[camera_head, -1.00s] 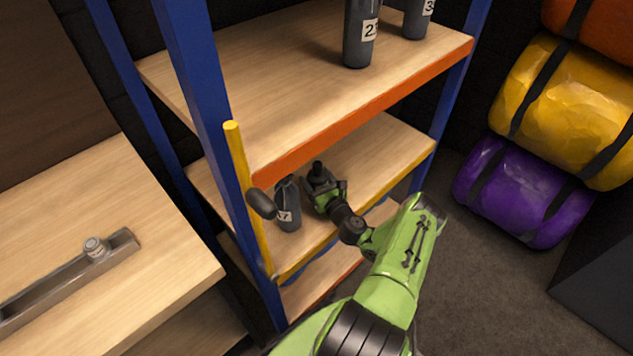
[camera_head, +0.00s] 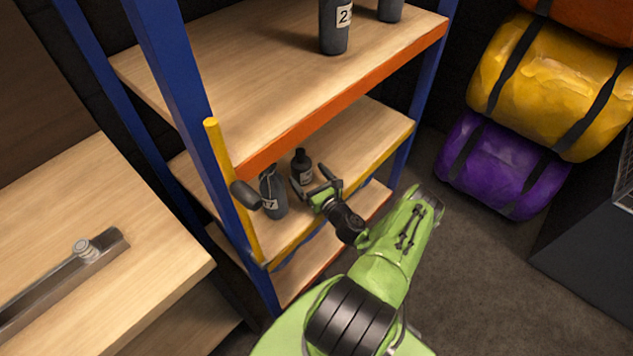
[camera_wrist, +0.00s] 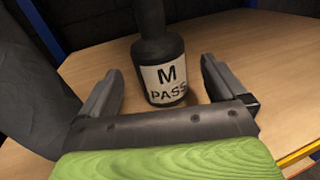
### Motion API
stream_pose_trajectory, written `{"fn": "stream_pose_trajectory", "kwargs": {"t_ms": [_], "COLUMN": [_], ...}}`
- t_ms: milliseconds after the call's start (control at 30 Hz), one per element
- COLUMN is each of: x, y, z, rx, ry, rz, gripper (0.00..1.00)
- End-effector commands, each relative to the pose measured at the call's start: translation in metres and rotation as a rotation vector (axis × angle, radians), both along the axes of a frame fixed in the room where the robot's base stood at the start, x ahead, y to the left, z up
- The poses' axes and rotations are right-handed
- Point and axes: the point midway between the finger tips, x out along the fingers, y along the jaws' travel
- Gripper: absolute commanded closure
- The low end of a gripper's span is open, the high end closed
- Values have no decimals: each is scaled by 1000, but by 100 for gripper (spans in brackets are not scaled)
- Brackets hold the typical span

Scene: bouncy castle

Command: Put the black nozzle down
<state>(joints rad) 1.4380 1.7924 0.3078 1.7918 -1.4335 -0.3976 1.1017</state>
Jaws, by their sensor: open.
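The black nozzle (camera_head: 301,168) stands upright on the middle wooden shelf (camera_head: 362,133) of the blue-posted rack. In the wrist view the nozzle (camera_wrist: 163,68) has a white label reading "M PASS" and its top runs out of the picture. My gripper (camera_head: 313,182) is open just in front of the nozzle. In the wrist view my gripper (camera_wrist: 160,88) has one finger on each side of the nozzle's lower part, with a gap on both sides.
Another dark nozzle (camera_head: 273,194) with a label ending in 7 stands to the left, near a yellow post (camera_head: 234,190) with a dark knob. A wooden bench (camera_head: 90,200) is at left; yellow and purple rolls lie at right.

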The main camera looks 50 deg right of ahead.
Motion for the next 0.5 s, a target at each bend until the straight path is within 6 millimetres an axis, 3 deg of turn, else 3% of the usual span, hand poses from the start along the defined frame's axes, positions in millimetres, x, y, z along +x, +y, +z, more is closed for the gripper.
{"fn": "stream_pose_trajectory", "kwargs": {"t_ms": [100,200,500], "x": [-31,-49,-62], "y": [6,11,15], "z": [4,3,0], "rx": [6,4,-1], "ry": [1,0,-1], "rz": [-7,-4,1], "gripper": [2,2,2]}}
